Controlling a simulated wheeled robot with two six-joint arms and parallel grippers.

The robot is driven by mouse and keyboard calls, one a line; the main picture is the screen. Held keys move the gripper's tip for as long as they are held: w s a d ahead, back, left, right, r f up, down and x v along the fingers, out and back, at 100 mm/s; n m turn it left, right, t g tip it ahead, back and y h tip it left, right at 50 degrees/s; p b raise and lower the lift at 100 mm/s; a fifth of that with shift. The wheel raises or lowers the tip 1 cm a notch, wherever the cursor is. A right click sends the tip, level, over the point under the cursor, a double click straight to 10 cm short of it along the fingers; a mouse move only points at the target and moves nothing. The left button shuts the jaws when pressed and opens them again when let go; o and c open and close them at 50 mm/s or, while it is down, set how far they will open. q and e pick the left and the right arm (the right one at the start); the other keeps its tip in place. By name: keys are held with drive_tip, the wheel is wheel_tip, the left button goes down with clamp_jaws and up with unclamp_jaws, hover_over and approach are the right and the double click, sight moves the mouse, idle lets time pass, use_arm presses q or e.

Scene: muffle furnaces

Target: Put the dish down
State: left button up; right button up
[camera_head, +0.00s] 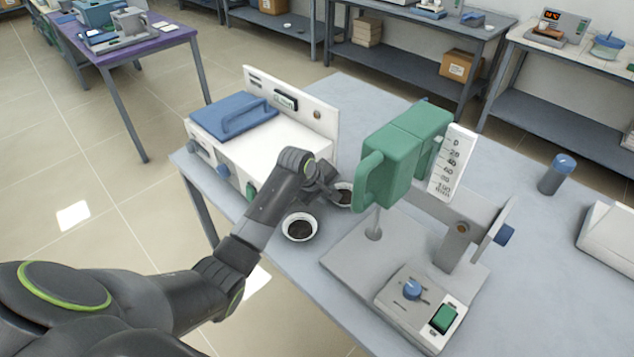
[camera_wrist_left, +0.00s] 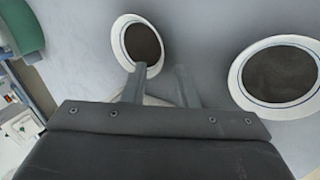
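Two white round dishes with dark contents stand on the grey table. One dish (camera_head: 300,228) is at the table's front edge side. The other dish (camera_head: 346,194) is just behind it, partly hidden by my left gripper (camera_head: 332,188) and the green device. In the left wrist view my left gripper (camera_wrist_left: 161,68) has its two fingers apart, with nothing visibly clamped between them. One fingertip overlaps the lower rim of the smaller-looking dish (camera_wrist_left: 143,43); I cannot tell whether it touches. The larger-looking dish (camera_wrist_left: 282,76) is right of the fingers, apart from them. My right gripper is not in view.
A white furnace (camera_head: 262,152) with a blue lid handle stands left of the dishes. A green device on a grey stand (camera_head: 385,250) stands close on their right. A blue-capped cylinder (camera_head: 556,176) is farther right. Little bare table (camera_head: 268,225) lies around the dishes.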

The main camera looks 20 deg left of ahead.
use_arm(q)
drive_tip(key=v, duration=0.8)
drive_tip(key=shift+s+r, duration=0.2)
drive_tip(key=shift+r, duration=0.05)
drive_tip(key=shift+a+f, duration=0.1)
